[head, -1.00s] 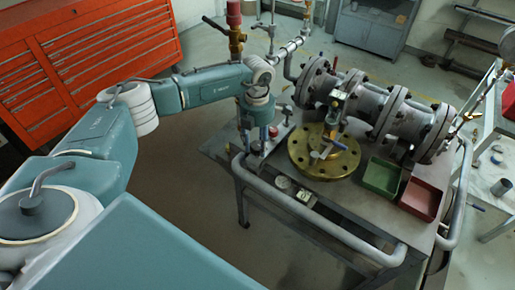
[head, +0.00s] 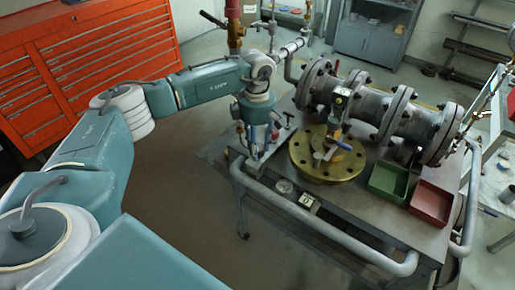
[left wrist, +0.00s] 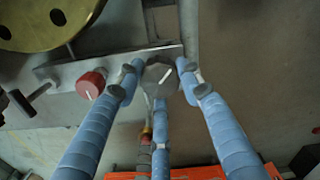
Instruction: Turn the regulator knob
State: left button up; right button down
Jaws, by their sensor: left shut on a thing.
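A grey faceted knob (left wrist: 159,76) with a white line on its face shows in the left wrist view, on the edge of a metal plate. I take it to be the regulator knob. My left gripper (head: 257,150) points down at the table's left corner in the head view. In the left wrist view its three blue fingers (left wrist: 160,86) are closed around the grey knob, with tips at its sides. In the head view the fingers and arm hide the knob. A red knob (left wrist: 91,84) with a white line sits left of it, outside the fingers. My right gripper is out of view.
A brass flange (head: 315,165) lies beside the plate, with the grey flanged valve pipe (head: 368,104) behind it. Green (head: 388,181) and red (head: 431,201) trays sit on the right. A tubular rail (head: 330,238) borders the table's front.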

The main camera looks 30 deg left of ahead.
pick_arm(q)
jog(key=shift+s+a+m, duration=0.1)
jog(key=shift+a+m, duration=0.1)
jog(key=shift+m, duration=0.3)
jog(key=o, duration=1.2)
jog(key=shift+c, duration=0.2)
jog(key=shift+r, duration=0.1)
jog(key=shift+r, duration=0.35)
notch_tip(320, 180, up, 11)
